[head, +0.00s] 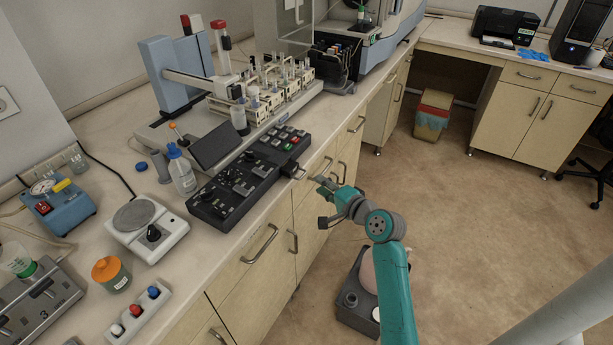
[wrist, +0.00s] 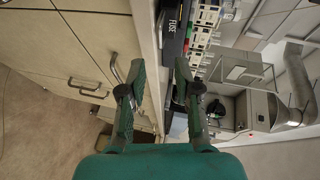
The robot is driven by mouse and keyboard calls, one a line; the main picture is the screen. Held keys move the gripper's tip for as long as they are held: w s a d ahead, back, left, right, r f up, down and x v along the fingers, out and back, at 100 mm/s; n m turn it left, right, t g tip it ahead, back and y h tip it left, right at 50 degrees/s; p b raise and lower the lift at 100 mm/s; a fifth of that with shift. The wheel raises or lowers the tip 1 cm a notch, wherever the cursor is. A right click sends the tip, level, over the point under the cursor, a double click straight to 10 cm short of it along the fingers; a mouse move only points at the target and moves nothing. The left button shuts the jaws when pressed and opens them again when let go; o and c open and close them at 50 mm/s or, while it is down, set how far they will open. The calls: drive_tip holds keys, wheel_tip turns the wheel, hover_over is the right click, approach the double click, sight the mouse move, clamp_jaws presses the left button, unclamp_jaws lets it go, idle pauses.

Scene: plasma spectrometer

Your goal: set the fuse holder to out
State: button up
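The long black control panel (head: 250,175) lies along the front edge of the bench, with knobs and red and green buttons. A label reading FUSE (wrist: 172,26) shows on the dark panel in the wrist view, ahead of my fingertips. A small pale part (head: 299,173) juts out at the panel's front edge in the head view; I cannot tell whether it is the fuse holder or a handle. My gripper (head: 323,186) is in front of the bench edge, right of the panel. In the wrist view my gripper (wrist: 160,66) is open and empty, its fingers apart.
Drawer handles (head: 259,244) stick out from the cabinet fronts below the bench. A dark tilted screen (head: 214,146), a wash bottle (head: 181,172) and a rack of vials (head: 285,85) stand behind the panel. The floor (head: 490,220) to the right is mostly clear.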

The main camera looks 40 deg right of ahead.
sight(292, 169)
drive_tip(key=x, duration=0.8)
clamp_jaws()
